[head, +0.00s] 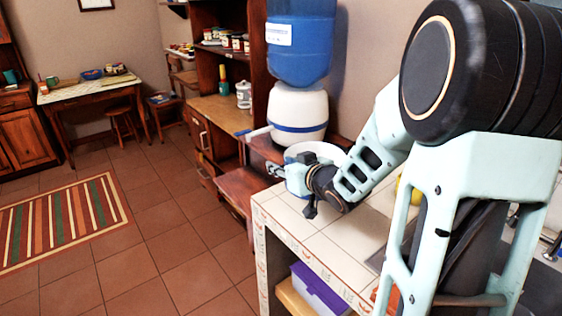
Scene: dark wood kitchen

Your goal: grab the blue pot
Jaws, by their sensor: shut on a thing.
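The pot (318,148) is a round, pale white-blue vessel at the back of the white tiled counter, below the water dispenser. My gripper (283,170) is at its near left side and is shut on it, at or close to its rim. The gripper and my forearm hide most of the near side of the pot. I cannot tell whether the pot rests on the counter or is lifted.
A blue and white water dispenser (299,75) stands right behind the pot. The tiled counter (331,235) is bare near its front left corner. A purple and white box (318,288) sits on the shelf below. The floor to the left is open, with a striped rug (62,220).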

